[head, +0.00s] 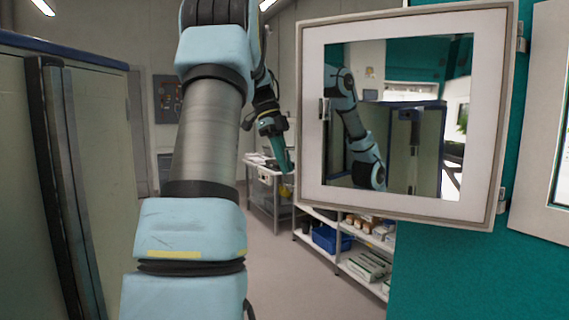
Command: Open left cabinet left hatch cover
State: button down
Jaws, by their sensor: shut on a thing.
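The hatch cover (311,150) is a pale square frame around a dark, reflective window (390,140). It stands swung out from the teal cabinet (440,270), with hinges (521,38) along its right side. Its left part reaches past the cabinet's edge, over the aisle. My gripper (289,168) is at the cover's left edge, at the end of my arm. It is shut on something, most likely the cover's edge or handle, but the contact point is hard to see. A small dark upright piece (322,110) shows near the window's left edge; I cannot tell whether it is a reflection.
A second framed hatch (540,190) is at the far right. A blue-topped cabinet (100,140) fills the left side. Shelves (350,265) with boxes and a blue bin stand behind the cover, with a metal trolley (262,185) farther back. The grey floor between is clear.

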jog(key=shift+f, duration=0.1)
jog(key=c, duration=1.2)
grip_release()
jog(key=shift+d, duration=0.1)
jog(key=v, duration=1.1)
